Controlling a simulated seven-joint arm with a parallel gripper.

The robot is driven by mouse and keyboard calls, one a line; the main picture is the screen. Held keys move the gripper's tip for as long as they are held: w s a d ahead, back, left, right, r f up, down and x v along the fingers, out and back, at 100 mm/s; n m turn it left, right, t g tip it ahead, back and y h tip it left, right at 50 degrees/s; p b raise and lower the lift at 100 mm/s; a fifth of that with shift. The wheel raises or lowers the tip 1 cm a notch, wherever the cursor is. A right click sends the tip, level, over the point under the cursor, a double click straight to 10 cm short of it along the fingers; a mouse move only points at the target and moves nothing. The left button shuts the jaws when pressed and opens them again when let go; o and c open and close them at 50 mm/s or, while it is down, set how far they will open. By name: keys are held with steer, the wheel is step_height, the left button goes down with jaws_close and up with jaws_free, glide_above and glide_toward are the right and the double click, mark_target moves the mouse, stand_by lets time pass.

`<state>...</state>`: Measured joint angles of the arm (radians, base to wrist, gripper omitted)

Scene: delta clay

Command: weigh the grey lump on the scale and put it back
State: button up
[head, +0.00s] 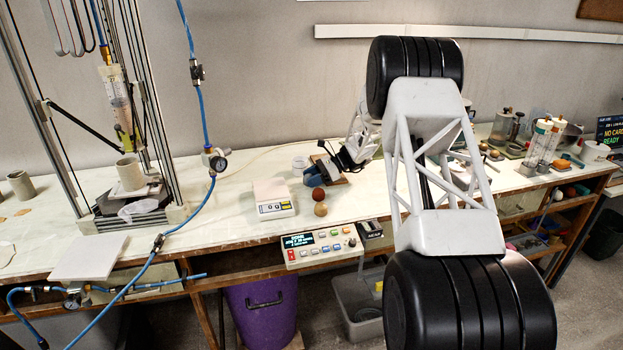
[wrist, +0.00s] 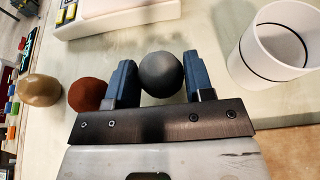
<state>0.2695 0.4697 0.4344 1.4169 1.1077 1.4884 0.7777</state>
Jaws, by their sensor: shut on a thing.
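The grey lump (wrist: 162,72) is a dark round ball between the two blue fingers of my gripper (wrist: 160,80) in the wrist view. The fingers are shut on it, one on each side. In the head view my gripper (head: 313,177) is over the bench, just right of the scale (head: 272,207); I cannot make out the lump there. The scale's pale edge also shows at the top of the wrist view (wrist: 125,17), apart from the lump. Its pan looks empty in the head view. I cannot tell whether the lump touches the bench.
A red-brown lump (head: 319,196) and a tan lump (head: 321,210) sit near the bench's front edge, close to my gripper. A white cylindrical container (wrist: 270,52) stands right of the fingers in the wrist view. A control box (head: 322,246) with buttons is at the front edge.

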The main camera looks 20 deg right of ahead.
steer(key=shift+s+f, duration=0.15)
steer(key=shift+f, duration=0.55)
steer(key=shift+s+f, duration=0.15)
steer(key=shift+f, duration=0.55)
steer(key=o, duration=1.1)
steer(key=shift+v, duration=0.8)
steer(key=d+r, duration=0.2)
steer(key=d, duration=0.1)
steer(key=d+r, duration=0.1)
steer(key=r, duration=0.1)
steer(key=shift+w+d, duration=0.25)
steer(key=shift+d, duration=0.15)
steer(key=shift+d+r, duration=0.55)
steer(key=shift+d, duration=0.05)
steer(key=shift+r, duration=0.1)
